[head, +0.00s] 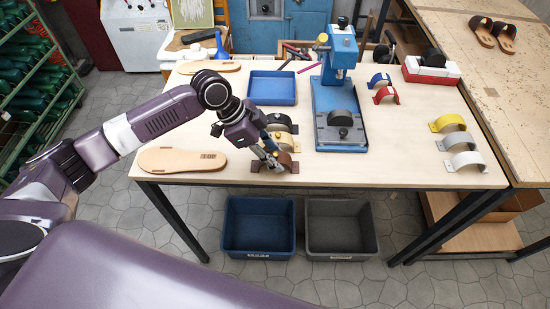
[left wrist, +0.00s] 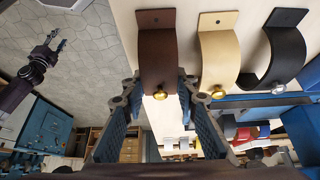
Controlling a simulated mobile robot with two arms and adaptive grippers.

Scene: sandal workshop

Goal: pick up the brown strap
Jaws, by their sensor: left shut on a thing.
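The brown strap (head: 289,165) is an arched band with a flat end near the front edge of the workbench. In the left wrist view the brown strap (left wrist: 158,50) shows a brass stud. My left gripper (head: 272,160) is at the strap, with its fingers partly hiding it in the head view. In the left wrist view my left gripper (left wrist: 160,100) has a finger on either side of the strap and is shut on it. My right gripper (left wrist: 57,43) hangs above the floor in the left wrist view, open and empty.
A tan strap (head: 284,141) and a black strap (head: 279,123) stand just behind the brown one. A sandal sole (head: 182,160) lies to the left, a blue press (head: 338,100) stands to the right. A blue tray (head: 272,88) lies behind. Blue (head: 231,228) and grey (head: 314,231) bins stand below the front edge.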

